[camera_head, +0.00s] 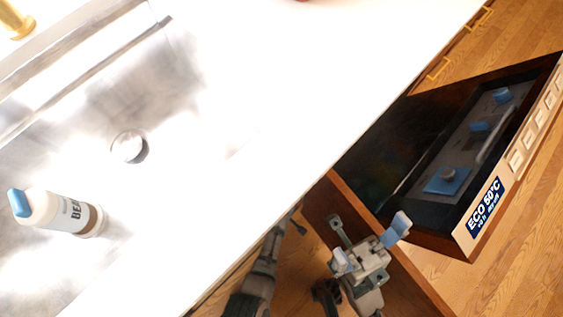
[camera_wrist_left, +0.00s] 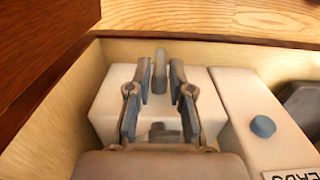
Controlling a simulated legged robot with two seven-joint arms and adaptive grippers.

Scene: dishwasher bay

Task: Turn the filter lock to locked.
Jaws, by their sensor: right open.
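The open dishwasher door (camera_head: 405,215) at the right of the head view has a dark inner panel with blue fittings. One is a round grey knob on a blue square plate (camera_head: 447,180); two smaller blue knobs (camera_head: 479,127) (camera_head: 502,95) sit farther up. I cannot tell which is the filter lock. In the left wrist view, my left gripper (camera_wrist_left: 160,80) is open, over a white block (camera_wrist_left: 112,98) in a wooden drawer. A grey upright piece (camera_wrist_left: 160,65) shows between its fingers; contact is unclear.
A sink (camera_head: 170,100) with a round drain and a white bottle with a blue cap (camera_head: 55,211) fills the left. The white counter edge lies between sink and door. The door's front strip reads ECO 50°C (camera_head: 483,206).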

